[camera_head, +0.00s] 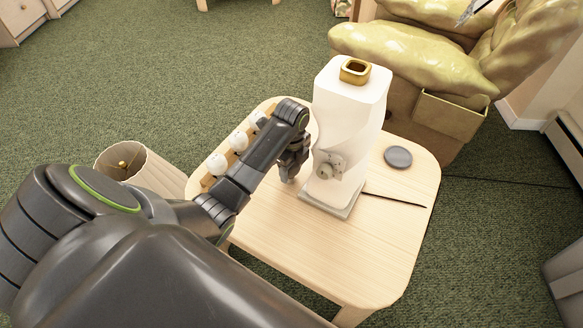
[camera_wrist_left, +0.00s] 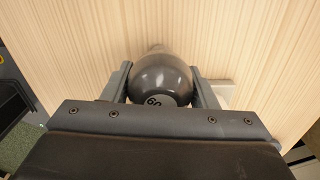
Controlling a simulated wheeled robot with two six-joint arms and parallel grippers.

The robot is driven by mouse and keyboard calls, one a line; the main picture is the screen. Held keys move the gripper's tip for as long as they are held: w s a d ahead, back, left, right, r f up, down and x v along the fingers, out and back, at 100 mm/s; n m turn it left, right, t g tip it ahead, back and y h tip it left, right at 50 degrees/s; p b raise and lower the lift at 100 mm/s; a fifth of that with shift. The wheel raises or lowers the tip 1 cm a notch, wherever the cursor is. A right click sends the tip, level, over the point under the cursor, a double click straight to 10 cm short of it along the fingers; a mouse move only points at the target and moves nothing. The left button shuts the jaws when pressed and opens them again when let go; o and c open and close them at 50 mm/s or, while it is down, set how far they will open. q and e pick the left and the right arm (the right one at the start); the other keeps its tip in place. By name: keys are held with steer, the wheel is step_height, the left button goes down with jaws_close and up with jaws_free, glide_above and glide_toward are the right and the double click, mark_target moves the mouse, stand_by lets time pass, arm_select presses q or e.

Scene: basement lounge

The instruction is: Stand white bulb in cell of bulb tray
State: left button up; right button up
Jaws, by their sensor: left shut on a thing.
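My left gripper (camera_head: 290,172) is low over the table, just left of the white lamp body. In the left wrist view, its two fingers (camera_wrist_left: 163,88) are shut on a rounded bulb (camera_wrist_left: 160,78). The bulb looks dark grey there, bears the mark "60", and its narrow end points away from the gripper. The wooden bulb tray (camera_head: 208,181) lies along the table's left edge, partly hidden by my left arm. White bulbs (camera_head: 217,164) stand in it in a row.
A tall white lamp body (camera_head: 348,125) with a gold top stands on the wooden table (camera_head: 300,250), close right of the gripper. A grey disc (camera_head: 398,157) and a dark cord (camera_head: 395,199) lie right of it. A lampshade (camera_head: 160,176) is left of the table. The table's front is clear.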

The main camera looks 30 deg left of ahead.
arm_select(q)
steer(key=shift+f, duration=0.1)
steer(key=o, duration=0.9)
